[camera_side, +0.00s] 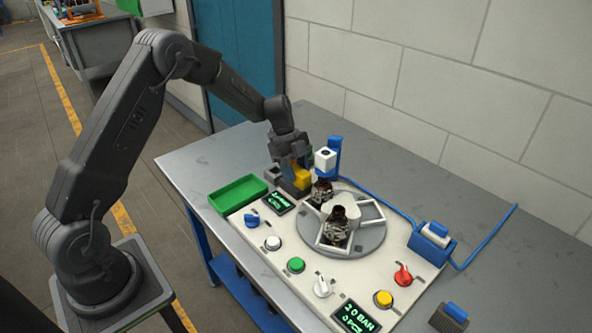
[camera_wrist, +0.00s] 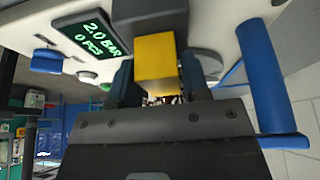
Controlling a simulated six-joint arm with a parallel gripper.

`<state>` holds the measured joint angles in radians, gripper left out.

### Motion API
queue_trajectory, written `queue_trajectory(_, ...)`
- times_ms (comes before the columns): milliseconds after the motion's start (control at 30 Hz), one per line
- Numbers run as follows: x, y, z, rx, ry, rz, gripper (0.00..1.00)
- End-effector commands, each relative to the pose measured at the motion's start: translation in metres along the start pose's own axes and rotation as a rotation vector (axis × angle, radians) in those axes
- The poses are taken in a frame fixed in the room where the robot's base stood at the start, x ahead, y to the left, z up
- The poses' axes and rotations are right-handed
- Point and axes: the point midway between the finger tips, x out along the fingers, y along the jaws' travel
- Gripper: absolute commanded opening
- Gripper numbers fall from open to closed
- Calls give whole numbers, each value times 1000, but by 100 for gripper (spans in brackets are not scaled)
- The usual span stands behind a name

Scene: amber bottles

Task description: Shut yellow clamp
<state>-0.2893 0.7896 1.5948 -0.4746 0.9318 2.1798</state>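The yellow clamp (camera_side: 302,179) is a small yellow block at the far left edge of the white panel. In the wrist view it shows as a large yellow block (camera_wrist: 156,62) below a dark grey part. My gripper (camera_side: 295,176) is down at the clamp. In the wrist view my two dark fingers (camera_wrist: 158,88) stand on either side of the yellow block, very near it. I cannot tell whether they touch it. The clamp's lower end and my fingertips are partly hidden.
A round grey turntable (camera_side: 372,240) with amber bottles (camera_side: 337,228) stands right beside the clamp. A blue post with a white block (camera_side: 325,158) rises close to my gripper. Bare table lies at back left.

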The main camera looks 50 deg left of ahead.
Motion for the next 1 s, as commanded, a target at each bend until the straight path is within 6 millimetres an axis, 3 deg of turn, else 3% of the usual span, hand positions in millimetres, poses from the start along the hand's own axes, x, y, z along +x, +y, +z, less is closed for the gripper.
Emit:
queue_trajectory(433, 0, 0, 0, 0, 0, 0, 0)
queue_trajectory(567, 0, 0, -1, 0, 0, 0, 0)
queue_trajectory(833, 12, 0, -30, 3, 0, 0, 0)
queue_trajectory(1000, 13, 0, -33, 1, 1, 0, 0)
